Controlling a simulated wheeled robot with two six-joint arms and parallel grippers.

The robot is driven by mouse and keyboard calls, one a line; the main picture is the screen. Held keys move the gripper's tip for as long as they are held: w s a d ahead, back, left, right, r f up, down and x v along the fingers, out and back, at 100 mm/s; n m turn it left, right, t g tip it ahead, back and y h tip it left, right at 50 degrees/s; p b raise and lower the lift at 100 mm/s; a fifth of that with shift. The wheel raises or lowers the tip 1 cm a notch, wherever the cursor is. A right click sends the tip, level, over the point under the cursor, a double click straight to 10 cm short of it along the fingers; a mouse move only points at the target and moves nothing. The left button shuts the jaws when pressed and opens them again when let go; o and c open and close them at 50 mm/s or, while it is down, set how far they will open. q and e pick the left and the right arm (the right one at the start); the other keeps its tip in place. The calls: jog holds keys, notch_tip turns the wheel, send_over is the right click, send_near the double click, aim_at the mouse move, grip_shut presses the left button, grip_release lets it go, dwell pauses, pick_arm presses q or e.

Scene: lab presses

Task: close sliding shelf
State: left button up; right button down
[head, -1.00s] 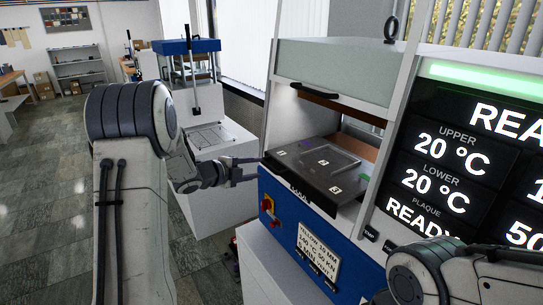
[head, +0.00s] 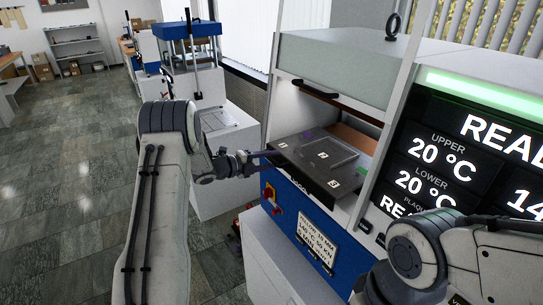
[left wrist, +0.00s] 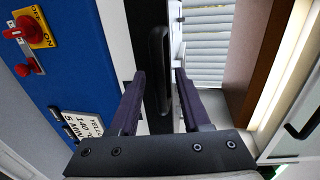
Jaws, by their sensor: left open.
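The sliding shelf is a dark plate (head: 345,158) with small white numbered labels, sticking out of the front opening of the press in the head view. My left gripper (head: 262,157) is at the shelf's left front corner, its fingers level with the plate's edge. In the left wrist view the left gripper (left wrist: 160,82) is open, with a finger on each side of the shelf's dark edge and its black handle (left wrist: 158,60). Contact with the handle cannot be told. My right gripper is out of view; only part of the right arm shows at the lower right.
The press's blue front panel (head: 292,212) carries a red knob and a label below the shelf. A display panel (head: 455,165) stands to the right. A second press (head: 188,45) stands behind at the left. The floor (head: 65,190) at the left is clear.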

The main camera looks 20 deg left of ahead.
pick_arm(q)
jog(key=shift+w+d, duration=0.15)
jog(key=shift+c, duration=0.4)
grip_shut()
jog(key=shift+f, duration=0.1)
dwell(0.9)
